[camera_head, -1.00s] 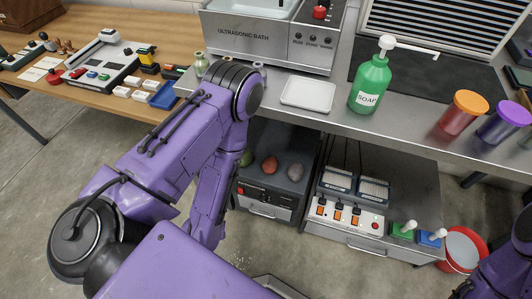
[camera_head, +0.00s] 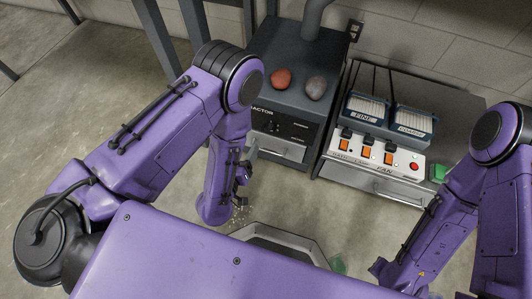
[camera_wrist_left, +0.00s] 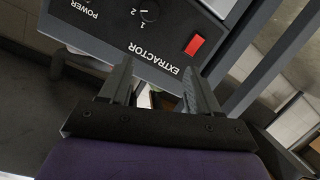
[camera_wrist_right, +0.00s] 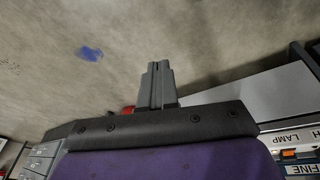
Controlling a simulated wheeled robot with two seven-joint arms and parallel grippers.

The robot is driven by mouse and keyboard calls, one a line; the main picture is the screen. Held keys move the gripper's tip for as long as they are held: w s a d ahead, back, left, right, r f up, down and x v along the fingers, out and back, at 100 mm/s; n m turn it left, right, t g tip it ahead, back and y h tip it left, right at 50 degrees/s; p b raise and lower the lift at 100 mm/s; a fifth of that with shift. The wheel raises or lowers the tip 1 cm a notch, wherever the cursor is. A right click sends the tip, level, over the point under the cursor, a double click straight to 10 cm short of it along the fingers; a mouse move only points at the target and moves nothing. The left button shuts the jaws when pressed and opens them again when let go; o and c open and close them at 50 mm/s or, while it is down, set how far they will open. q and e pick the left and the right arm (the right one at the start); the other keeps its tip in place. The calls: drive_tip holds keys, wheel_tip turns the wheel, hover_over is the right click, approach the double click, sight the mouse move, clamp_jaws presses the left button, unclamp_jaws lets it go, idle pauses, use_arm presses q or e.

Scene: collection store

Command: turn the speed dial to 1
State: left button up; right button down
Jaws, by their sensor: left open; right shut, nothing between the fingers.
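My right gripper (camera_wrist_right: 158,66) is shut and empty, away from the extractor.
A red switch (camera_wrist_left: 195,45) sits on the extractor panel. Floor is open at left.

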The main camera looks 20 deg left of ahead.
sight(268, 130)
use_arm(q)
drive_tip(key=w+d+f+n+t+b, duration=0.1)
drive_tip(key=d+f+t+b, duration=0.2)
drive_tip(key=f+b, duration=0.35)
drive_tip(key=shift+h, duration=0.3)
drive_tip(key=w, duration=0.3)
drive_tip(key=w+b, duration=0.1)
drive_tip(key=w, duration=0.6)
drive_tip(key=shift+w+d+r+b, duration=0.15)
drive_tip(key=shift+d+r+b, duration=0.05)
drive_tip(key=shift+d+b, duration=0.15)
drive_tip(key=shift+w+r, duration=0.1)
drive_tip(key=shift+w, duration=0.15)
drive_tip(key=c, duration=1)
use_arm(e)
drive_tip(key=s+f+n+g+y, duration=0.1)
drive_tip(key=s+f+n+g, duration=0.1)
drive_tip(key=f, duration=0.9)
drive_tip(key=shift+s+a+n+g, duration=0.15)
drive_tip(key=shift+s+n+g, duration=0.2)
drive_tip(key=shift+s, duration=0.35)
